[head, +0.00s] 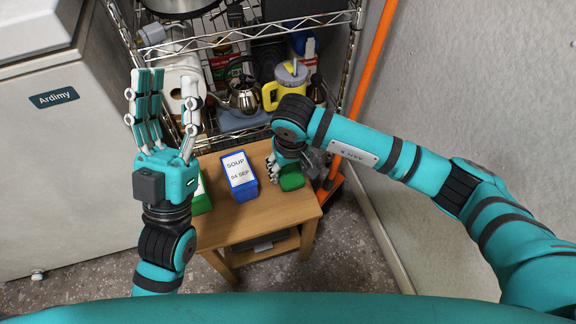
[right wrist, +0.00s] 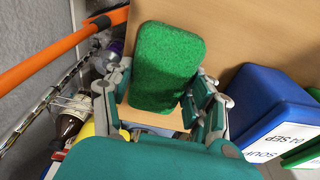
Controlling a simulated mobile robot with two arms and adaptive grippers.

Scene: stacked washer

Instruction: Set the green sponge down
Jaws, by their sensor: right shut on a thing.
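The green sponge (right wrist: 166,66) is between the fingers of my right gripper (right wrist: 160,95) in the right wrist view, and the gripper is shut on it. In the head view the sponge (head: 291,179) shows at the right side of the small wooden table (head: 262,215), partly hidden by my right gripper (head: 284,168). It is at or just above the tabletop; I cannot tell whether it touches. My left gripper (head: 165,100) is open and empty, with its fingers pointing up, left of the table.
A blue box labelled SOUP (head: 240,175) stands on the table left of the sponge. A green box (head: 202,196) is partly hidden behind my left arm. A wire shelf (head: 240,40) with kettles stands behind. An orange pole (head: 368,80) leans at the right. The table's front is bare.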

